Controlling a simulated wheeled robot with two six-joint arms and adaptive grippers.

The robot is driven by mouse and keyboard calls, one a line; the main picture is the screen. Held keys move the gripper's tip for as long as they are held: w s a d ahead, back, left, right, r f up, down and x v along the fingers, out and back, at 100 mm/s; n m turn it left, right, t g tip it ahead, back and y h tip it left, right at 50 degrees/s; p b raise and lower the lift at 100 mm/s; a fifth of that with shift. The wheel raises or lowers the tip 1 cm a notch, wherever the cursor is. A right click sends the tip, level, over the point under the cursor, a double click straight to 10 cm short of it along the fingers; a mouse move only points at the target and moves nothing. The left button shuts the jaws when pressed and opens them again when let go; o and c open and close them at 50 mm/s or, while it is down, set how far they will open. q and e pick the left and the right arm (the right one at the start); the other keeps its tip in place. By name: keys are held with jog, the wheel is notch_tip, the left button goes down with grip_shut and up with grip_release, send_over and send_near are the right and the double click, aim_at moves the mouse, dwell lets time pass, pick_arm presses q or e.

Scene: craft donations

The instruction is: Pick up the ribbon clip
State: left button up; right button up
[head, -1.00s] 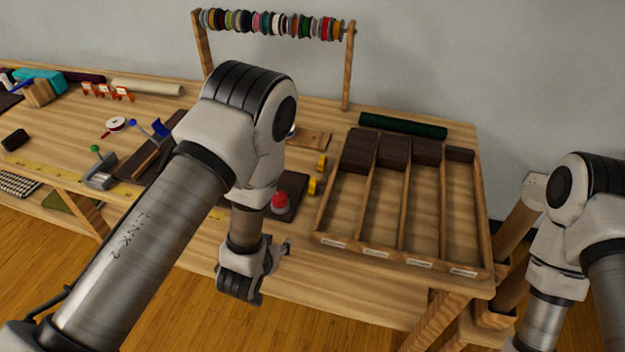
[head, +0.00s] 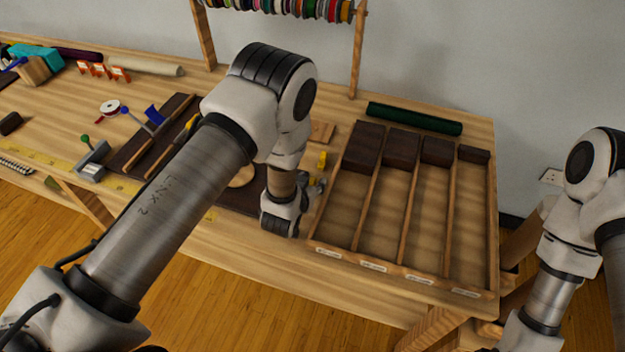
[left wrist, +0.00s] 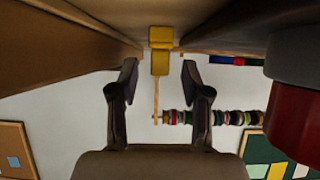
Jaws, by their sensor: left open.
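A small yellow clip (head: 322,160), which I take for the ribbon clip, lies on the table just left of the wooden compartment tray (head: 327,215).
The tray wall (left wrist: 70,18) runs close on one side of my left gripper, and a red object (left wrist: 295,125) stands close on the other. A dark green roll (head: 415,118) lies behind the tray. A spool rack (head: 357,50) stands at the back.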

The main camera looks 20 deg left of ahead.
aim_at(311, 182)
pick_arm(q)
jog(key=shift+w+f, duration=0.15)
jog(key=shift+w, duration=0.1)
jog(key=shift+s, duration=0.15)
jog(key=shift+c, duration=0.4)
jog(key=c, duration=0.8)
jog(key=shift+o, duration=0.2)
notch_tip(311, 182, up, 10)
jog(key=shift+d+f+b, duration=0.1)
jog(key=shift+b, duration=0.8)
jog(key=shift+r, duration=0.2)
